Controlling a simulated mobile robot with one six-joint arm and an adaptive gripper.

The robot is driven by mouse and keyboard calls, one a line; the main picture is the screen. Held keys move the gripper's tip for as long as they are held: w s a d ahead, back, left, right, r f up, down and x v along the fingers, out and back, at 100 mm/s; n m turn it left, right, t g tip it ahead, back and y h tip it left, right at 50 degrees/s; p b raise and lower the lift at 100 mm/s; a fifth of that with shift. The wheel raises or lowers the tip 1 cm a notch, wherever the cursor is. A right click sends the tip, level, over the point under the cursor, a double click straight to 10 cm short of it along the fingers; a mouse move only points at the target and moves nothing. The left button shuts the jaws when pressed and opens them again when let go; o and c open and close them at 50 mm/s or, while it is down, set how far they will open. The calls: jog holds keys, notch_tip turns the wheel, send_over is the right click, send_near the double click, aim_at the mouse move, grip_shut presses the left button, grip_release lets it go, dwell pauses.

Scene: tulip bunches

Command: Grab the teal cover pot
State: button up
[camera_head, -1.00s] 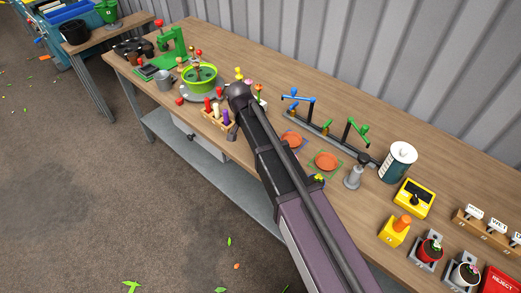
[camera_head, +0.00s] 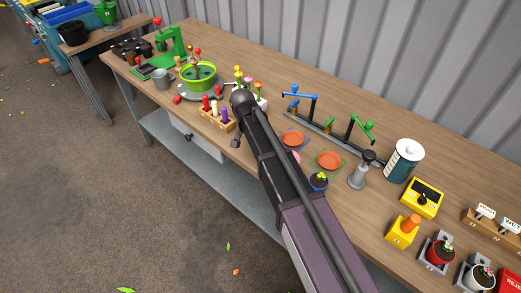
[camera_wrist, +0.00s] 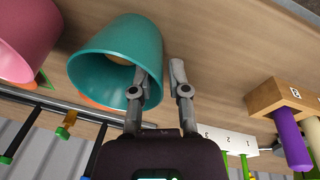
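The teal cover pot (camera_wrist: 112,62) shows in the wrist view, left of centre, with its wide mouth towards the camera. My gripper (camera_wrist: 160,72) is open. Its left finger overlaps the right edge of the pot's mouth and its right finger is outside the wall, so the rim wall appears to lie between them. I cannot tell whether either finger touches it. In the head view my arm hides the teal pot and my fingers.
A pink pot (camera_wrist: 25,40) stands left of the teal one. A wooden block (camera_wrist: 280,98) with coloured handles is at the right. In the head view, orange saucers (camera_head: 327,160), a blue pot with a plant (camera_head: 319,181) and a green bowl (camera_head: 198,76) are near my arm.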

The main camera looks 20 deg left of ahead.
dwell(0.4)
grip_shut()
jog(key=shift+r, duration=0.2)
jog(key=shift+r+p, duration=1.75)
jog(key=shift+p, duration=0.2)
jog(key=s+d, duration=0.2)
jog(key=s, duration=0.5)
jog(key=s+d+r+p, duration=0.1)
jog(key=s+d, duration=0.2)
jog(key=s, duration=0.5)
jog(key=shift+s, duration=0.1)
